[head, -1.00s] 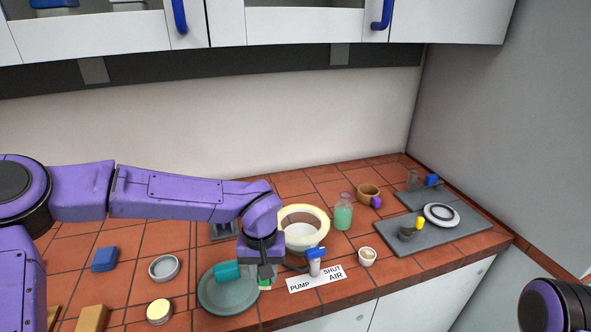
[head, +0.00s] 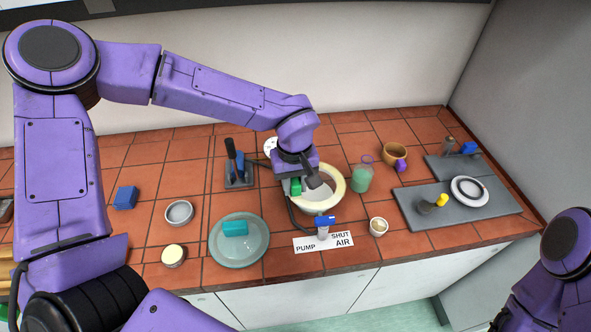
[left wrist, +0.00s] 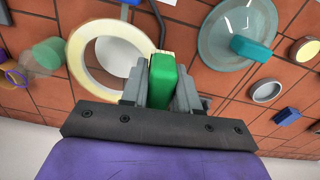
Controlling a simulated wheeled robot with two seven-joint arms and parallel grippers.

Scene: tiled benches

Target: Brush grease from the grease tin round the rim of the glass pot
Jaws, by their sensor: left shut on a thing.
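The glass pot with its broad cream rim (head: 341,183) stands near the middle of the bench; the rim shows as a ring in the left wrist view (left wrist: 84,62). My left gripper (head: 306,184) is over the left part of the pot and shut on a green-handled brush (left wrist: 163,82). The brush's pale end lies against the rim in the left wrist view; I cannot tell whether it touches. The grease tin (head: 173,254), with a pale yellow filling, stands at front left and shows at the edge of the left wrist view (left wrist: 305,48). My right gripper is out of view.
A glass lid (head: 257,254) with a teal knob (head: 235,228) lies left of the pot. A blue-handled valve (head: 324,225) and label stand in front. A green beaker (head: 361,178), small cup (head: 378,227) and grey mats (head: 470,218) are to the right. A grey dish (head: 179,212) lies left.

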